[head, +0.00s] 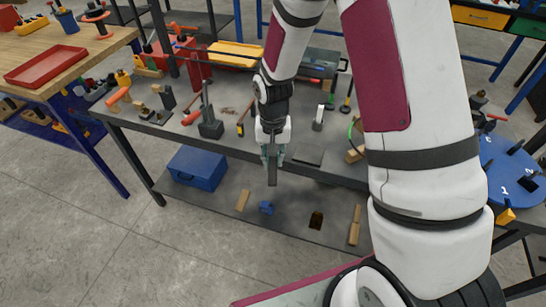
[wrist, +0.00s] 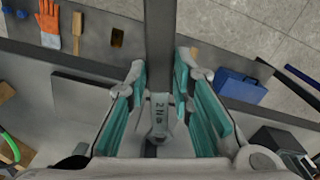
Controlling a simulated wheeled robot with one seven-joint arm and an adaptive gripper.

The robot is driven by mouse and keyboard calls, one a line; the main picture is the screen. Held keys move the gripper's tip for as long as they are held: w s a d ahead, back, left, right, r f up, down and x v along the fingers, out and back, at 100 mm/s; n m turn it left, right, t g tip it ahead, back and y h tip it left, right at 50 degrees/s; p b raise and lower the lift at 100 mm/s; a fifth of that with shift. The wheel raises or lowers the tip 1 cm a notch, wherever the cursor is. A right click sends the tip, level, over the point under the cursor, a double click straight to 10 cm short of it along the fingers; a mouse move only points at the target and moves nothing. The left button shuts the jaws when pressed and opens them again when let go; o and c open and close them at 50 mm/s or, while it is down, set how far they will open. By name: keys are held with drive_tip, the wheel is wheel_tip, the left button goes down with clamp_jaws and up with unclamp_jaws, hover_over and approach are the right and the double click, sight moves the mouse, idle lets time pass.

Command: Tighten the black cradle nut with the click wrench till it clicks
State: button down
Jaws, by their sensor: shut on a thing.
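My gripper (head: 272,155) hangs pointing down at the front edge of the grey bench. It is shut on the click wrench (head: 273,175), a dark grey bar that sticks out below the fingertips. In the wrist view the wrench (wrist: 160,45) runs away from between the teal finger pads of my gripper (wrist: 160,90). A grey piece on it is marked "2 N", with the rest of the mark unclear. I cannot make out the black cradle nut in either view. Dark upright fixtures stand on the bench to the left, too small to tell a nut on them.
A dark stand with a post (head: 210,125) and a flat dark plate (head: 308,156) are on the bench. A blue round table (head: 510,165) stands right. Open floor lies in front.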

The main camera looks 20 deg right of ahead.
drive_tip(key=shift+f+b, duration=0.45)
drive_tip(key=shift+f, duration=0.65)
drive_tip(key=shift+a, duration=0.1)
drive_tip(key=w+a+m, duration=0.1)
drive_tip(key=m, duration=0.1)
drive_tip(key=w+a+m, duration=0.1)
drive_tip(key=a+m, duration=0.1)
drive_tip(key=w+a+m, duration=0.1)
drive_tip(key=m, duration=0.1)
drive_tip(key=shift+w+a+m+b, duration=0.25)
drive_tip(key=shift+w+m+b, duration=0.05)
drive_tip(key=shift+m, duration=0.1)
idle(1.3)
drive_tip(key=shift+s+d, duration=0.1)
drive_tip(key=shift+s, duration=0.1)
drive_tip(key=shift+r, duration=0.15)
drive_tip(key=shift+r+p, duration=1.35)
drive_tip(key=shift+r, duration=1.1)
